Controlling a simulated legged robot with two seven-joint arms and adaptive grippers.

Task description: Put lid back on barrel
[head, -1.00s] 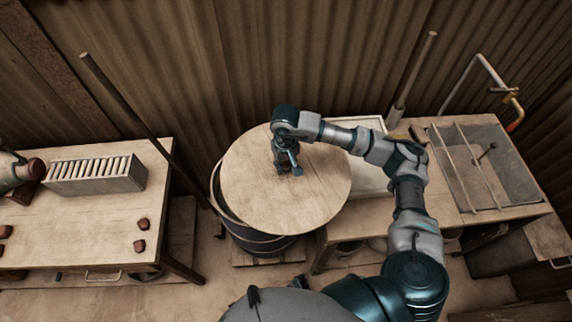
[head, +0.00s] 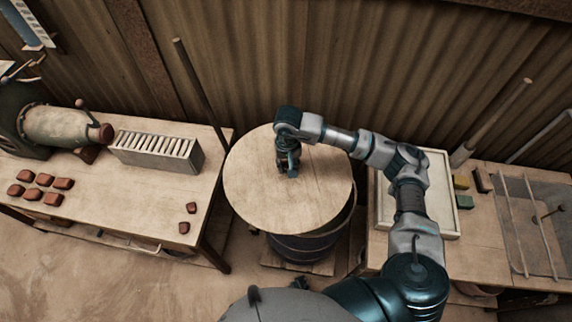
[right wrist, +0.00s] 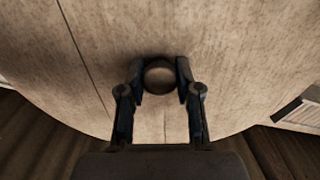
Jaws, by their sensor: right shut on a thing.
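The round wooden lid (head: 310,205) is level over the dark barrel (head: 308,247) in the head view. The lid sits off to the left, and the barrel's rim shows past its right edge. I cannot tell whether the lid touches the rim. My right gripper (head: 288,172) is above the middle of the lid. In the right wrist view, my right gripper (right wrist: 160,80) is shut on the lid's round knob (right wrist: 159,76), with one finger on each side. The lid (right wrist: 230,60) fills most of that view. My left gripper is not in view.
A wooden table (head: 150,190) on the left bears a press (head: 60,125), a slotted rack (head: 157,150) and several red-brown pieces. On the right are a pale tray (head: 440,190) and a bench with a sink (head: 545,225). A pole (head: 200,90) leans behind the barrel. A corrugated wall stands behind.

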